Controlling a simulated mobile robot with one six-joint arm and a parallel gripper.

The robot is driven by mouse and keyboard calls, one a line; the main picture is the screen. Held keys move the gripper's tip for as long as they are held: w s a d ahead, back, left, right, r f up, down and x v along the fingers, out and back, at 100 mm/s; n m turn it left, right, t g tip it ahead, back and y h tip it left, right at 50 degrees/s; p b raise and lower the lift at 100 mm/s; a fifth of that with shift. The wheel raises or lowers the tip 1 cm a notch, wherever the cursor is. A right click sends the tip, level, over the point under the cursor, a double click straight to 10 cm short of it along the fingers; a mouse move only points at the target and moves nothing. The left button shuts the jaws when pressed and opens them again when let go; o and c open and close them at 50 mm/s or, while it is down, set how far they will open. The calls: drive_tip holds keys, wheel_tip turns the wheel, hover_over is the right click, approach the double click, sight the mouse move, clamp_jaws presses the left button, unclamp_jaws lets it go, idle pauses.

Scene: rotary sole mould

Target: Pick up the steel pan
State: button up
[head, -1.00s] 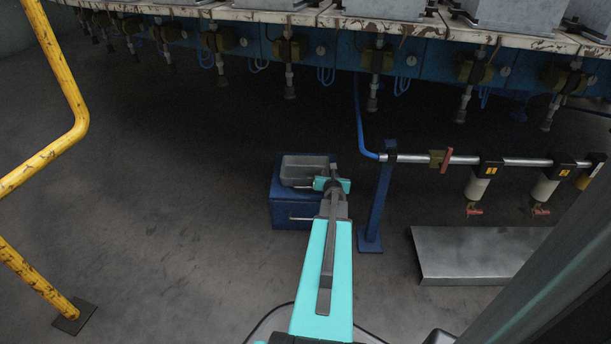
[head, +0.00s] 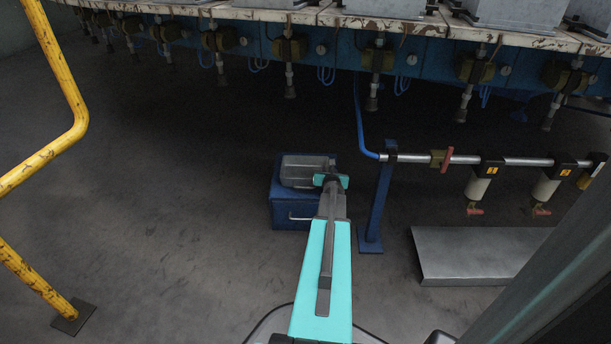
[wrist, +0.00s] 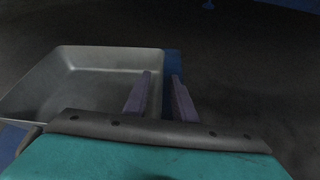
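The steel pan (head: 304,172) is a shallow grey rectangular tray on top of a blue box (head: 292,207) in the head view. In the wrist view the pan (wrist: 75,85) fills the left side, its hollow facing up. My gripper (wrist: 161,82) is at the pan's right wall, with a gap between its fingers. The left finger is over the pan's inside and the right finger is outside it, over the blue box. I see no clear contact with the wall. In the head view my wrist hides the pan's right end and the fingertips.
A blue post (head: 377,195) with a pipe (head: 420,158) stands close right of the box. A steel plate (head: 470,255) lies further right. A yellow rail (head: 60,80) is at left. The rotary machine (head: 340,45) overhangs behind. The floor left of the box is clear.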

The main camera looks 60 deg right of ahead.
clamp_jaws()
idle(1.4)
